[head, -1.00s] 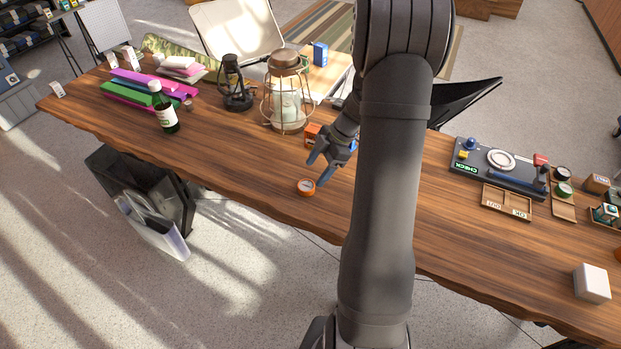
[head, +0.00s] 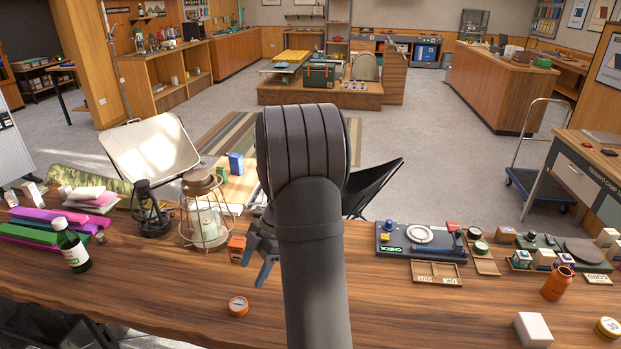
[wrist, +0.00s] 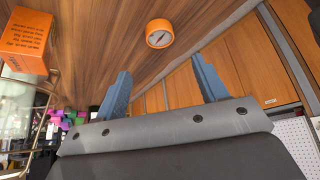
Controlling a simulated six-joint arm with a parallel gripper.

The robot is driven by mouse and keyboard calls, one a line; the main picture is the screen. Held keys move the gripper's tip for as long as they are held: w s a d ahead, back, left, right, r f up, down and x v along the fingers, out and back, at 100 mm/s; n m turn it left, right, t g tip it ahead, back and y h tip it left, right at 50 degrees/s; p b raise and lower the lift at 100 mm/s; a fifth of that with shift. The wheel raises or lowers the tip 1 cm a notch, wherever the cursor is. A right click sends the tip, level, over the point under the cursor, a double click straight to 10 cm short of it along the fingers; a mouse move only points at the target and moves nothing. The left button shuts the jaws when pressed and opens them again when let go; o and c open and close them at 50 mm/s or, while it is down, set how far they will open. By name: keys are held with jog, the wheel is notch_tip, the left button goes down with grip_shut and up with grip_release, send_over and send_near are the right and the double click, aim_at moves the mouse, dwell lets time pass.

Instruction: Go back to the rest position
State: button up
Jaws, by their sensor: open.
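My gripper (head: 266,268) is above the wooden table, left of my upper arm in the head view. Its two blue fingers are apart with nothing between them; they also show in the wrist view (wrist: 160,88). A small round orange compass-like item (head: 238,307) lies on the table, nearer the front edge than the gripper. In the wrist view the orange item (wrist: 159,33) is beyond the fingertips, apart from them. My arm hides part of the table's middle.
An orange box (head: 237,250) stands close behind the gripper, beside a caged lantern (head: 205,222). A dark lantern (head: 151,215) and green bottle (head: 72,245) stand further left. A check station (head: 421,240) and small trays are right of my arm. The front table around the orange item is clear.

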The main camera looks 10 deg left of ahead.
aim_at(238, 304)
jog(key=x, duration=1)
jog(key=shift+s+a+f, duration=0.15)
jog(key=shift+f, duration=0.1)
jog(key=shift+r, duration=1.8)
